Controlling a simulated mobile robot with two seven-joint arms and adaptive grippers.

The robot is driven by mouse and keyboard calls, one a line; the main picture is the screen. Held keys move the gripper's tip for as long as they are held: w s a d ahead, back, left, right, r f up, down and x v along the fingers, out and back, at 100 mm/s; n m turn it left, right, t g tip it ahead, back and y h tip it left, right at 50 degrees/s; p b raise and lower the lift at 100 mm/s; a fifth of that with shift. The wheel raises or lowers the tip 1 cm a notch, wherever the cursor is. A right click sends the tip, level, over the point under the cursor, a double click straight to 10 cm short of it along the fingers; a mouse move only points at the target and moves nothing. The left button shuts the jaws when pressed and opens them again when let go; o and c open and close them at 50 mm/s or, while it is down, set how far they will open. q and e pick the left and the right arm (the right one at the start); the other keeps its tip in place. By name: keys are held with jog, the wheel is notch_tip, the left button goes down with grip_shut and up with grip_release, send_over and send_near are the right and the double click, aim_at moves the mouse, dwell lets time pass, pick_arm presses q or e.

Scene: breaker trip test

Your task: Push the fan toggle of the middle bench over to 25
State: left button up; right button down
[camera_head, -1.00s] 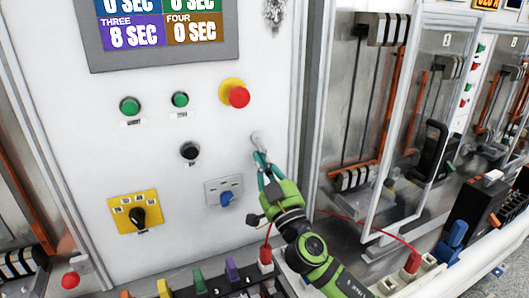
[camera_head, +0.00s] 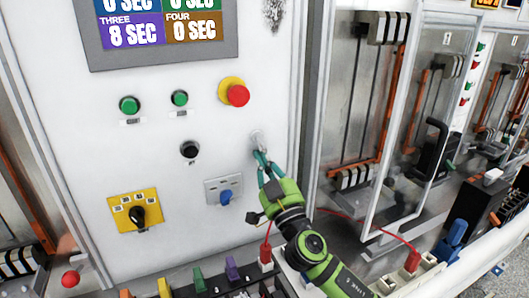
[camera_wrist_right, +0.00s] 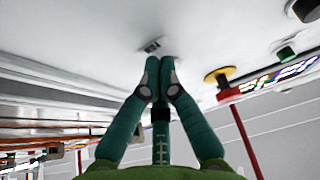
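A small silver toggle (camera_head: 257,138) sits on the white panel of the bench, below the red mushroom button. No label on it is readable, so I cannot tell for certain that it is the fan toggle. My right gripper (camera_head: 260,153) is at the toggle's lower side, its teal fingers pointing up at the panel. In the right wrist view the fingertips (camera_wrist_right: 160,63) are together, with a small metal part (camera_wrist_right: 152,46) of the panel just beyond them. I cannot tell whether they touch it. My left gripper is not in view.
A grey plate with a blue knob (camera_head: 225,196) is left of the right gripper. A yellow plate with a black rotary knob (camera_head: 138,215) is further left. A red mushroom button (camera_head: 238,95) is above. A red cable (camera_head: 345,216) runs right, past glass-fronted cabinets.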

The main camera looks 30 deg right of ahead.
jog(key=shift+r, duration=0.1)
dwell(0.3)
jog(key=shift+s+r+p, duration=0.2)
jog(key=shift+r+p, duration=0.65)
jog(key=shift+r, duration=0.1)
jog(key=shift+f, duration=0.2)
jog(key=shift+w+f+b, duration=0.2)
jog(key=shift+f+b, duration=0.35)
jog(key=shift+b, duration=0.3)
jog(key=b+v, duration=0.2)
jog(key=v, duration=0.4)
jog(key=shift+s+b, duration=0.35)
jog(key=shift+s, duration=0.1)
